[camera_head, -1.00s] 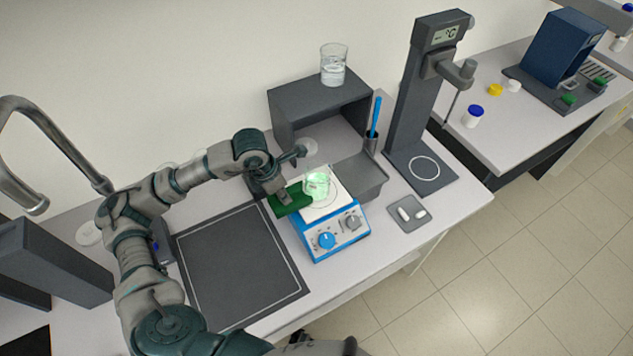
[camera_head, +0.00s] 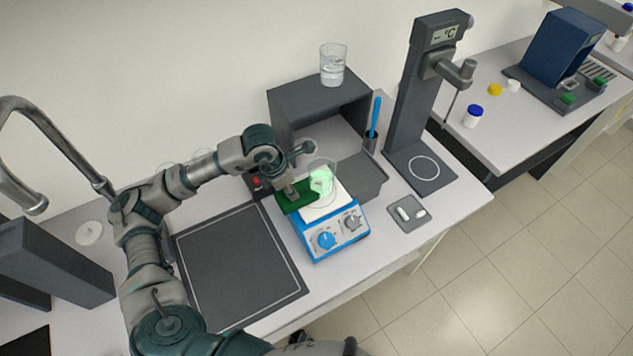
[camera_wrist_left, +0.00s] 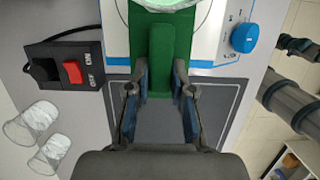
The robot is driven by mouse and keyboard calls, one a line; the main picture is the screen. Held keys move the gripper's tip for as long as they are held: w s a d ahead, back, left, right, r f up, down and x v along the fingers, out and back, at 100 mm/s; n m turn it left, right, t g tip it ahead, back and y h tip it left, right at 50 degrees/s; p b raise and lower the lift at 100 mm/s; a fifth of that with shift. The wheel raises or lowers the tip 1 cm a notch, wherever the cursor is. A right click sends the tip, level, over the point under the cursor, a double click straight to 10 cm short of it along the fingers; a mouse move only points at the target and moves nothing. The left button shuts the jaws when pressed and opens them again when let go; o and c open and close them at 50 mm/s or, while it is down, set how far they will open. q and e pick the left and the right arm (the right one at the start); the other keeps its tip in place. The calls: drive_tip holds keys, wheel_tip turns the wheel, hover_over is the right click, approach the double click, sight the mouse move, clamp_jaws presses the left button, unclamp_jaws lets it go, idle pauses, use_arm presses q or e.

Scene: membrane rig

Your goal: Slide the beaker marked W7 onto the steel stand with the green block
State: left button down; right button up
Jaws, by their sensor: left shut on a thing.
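My left gripper (camera_head: 291,190) is shut on the raised grip of the green block (camera_head: 299,200). In the left wrist view the fingers (camera_wrist_left: 160,85) close on both sides of the block (camera_wrist_left: 164,45). A clear beaker (camera_head: 322,182) with glowing green content is just beyond the block, at the back of the hotplate's white top, beside the stand. Its rim shows at the top of the left wrist view (camera_wrist_left: 172,4). I cannot read its mark or tell whether block and beaker touch. The grey steel stand (camera_head: 366,178) is right behind the hotplate. My right gripper is not in view.
The blue hotplate (camera_head: 333,239) has two knobs in front. A dark shelf (camera_head: 296,97) behind carries a beaker of clear liquid (camera_head: 333,66). A tall instrument (camera_head: 408,110) stands to the right, a red switch box (camera_head: 256,183) left. The dark mat (camera_head: 240,265) is clear.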

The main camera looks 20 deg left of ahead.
sight(333, 165)
use_arm(q)
drive_tip(key=shift+w+d, duration=0.1)
drive_tip(key=shift+w+d, duration=1.7)
drive_tip(key=shift+w, duration=0.1)
drive_tip(key=shift+w+d, duration=0.1)
drive_tip(key=shift+w+d+b, duration=0.3)
drive_tip(key=shift+w+d, duration=1.15)
drive_tip(key=shift+w, duration=0.3)
drive_tip(key=shift+w+d, duration=0.1)
drive_tip(key=shift+w+d, duration=1)
drive_tip(key=shift+w, duration=0.2)
drive_tip(key=shift+s+a+b, duration=0.35)
drive_tip(key=shift+s+a, duration=0.8)
drive_tip(key=shift+s, duration=0.2)
